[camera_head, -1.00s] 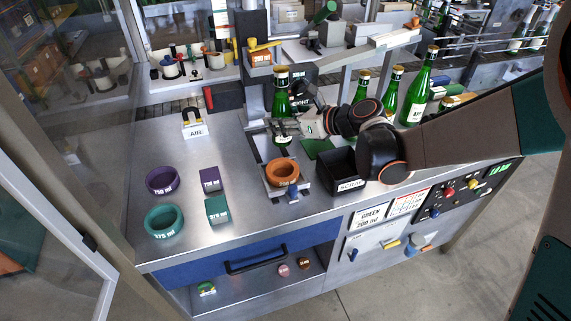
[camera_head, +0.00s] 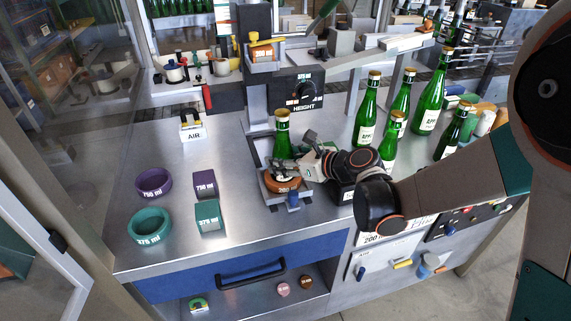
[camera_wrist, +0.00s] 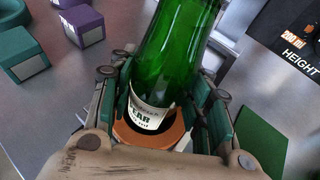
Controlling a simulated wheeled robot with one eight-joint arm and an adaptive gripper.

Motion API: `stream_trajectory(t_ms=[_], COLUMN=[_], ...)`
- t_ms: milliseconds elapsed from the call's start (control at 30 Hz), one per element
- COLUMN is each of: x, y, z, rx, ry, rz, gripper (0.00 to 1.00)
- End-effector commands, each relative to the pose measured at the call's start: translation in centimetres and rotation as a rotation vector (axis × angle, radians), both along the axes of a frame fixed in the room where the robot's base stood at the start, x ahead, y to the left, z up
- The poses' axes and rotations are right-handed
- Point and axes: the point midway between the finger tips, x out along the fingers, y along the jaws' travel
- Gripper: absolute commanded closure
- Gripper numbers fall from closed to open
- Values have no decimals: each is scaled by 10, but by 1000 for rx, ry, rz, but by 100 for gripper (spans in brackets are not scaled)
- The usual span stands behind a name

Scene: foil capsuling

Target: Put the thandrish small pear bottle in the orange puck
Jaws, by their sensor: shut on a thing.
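A green pear bottle (camera_head: 282,132) with a gold top stands upright in my gripper (camera_head: 284,168). In the wrist view the bottle (camera_wrist: 172,60) fills the middle, its white label reading "PEAR". My gripper (camera_wrist: 160,105) is shut on it, a finger on each side. The orange puck (camera_head: 284,185) sits on the machine's small platform below the bottle. In the wrist view the orange puck (camera_wrist: 150,135) shows around the bottle's lower end. The bottle's base is hidden, so I cannot tell if it rests on the puck's floor.
Several green bottles (camera_head: 366,116) stand at the right. A purple ring (camera_head: 153,183) and a teal ring (camera_head: 150,224) lie at the left beside a purple block (camera_head: 205,185) and a teal block (camera_head: 208,217). The height dial panel (camera_head: 303,92) is close behind.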

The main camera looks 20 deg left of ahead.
Motion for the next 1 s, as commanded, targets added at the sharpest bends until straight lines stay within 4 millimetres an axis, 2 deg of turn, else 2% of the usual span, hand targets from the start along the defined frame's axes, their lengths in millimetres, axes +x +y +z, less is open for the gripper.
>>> stream_trajectory(t_ms=[333, 367, 433, 467, 867, 1000], x=[0, 0, 0, 0, 0, -6], y=[0, 0, 0, 0, 0, -14], z=[-3, -3, -2, -2, 1, 8], rx=[1, 0, 0, 0, 0, -1], ry=[0, 0, 0, 0, 0, 0], rz=[0, 0, 0, 0, 0, -2], gripper=[94, 53, 37, 35, 35, 35])
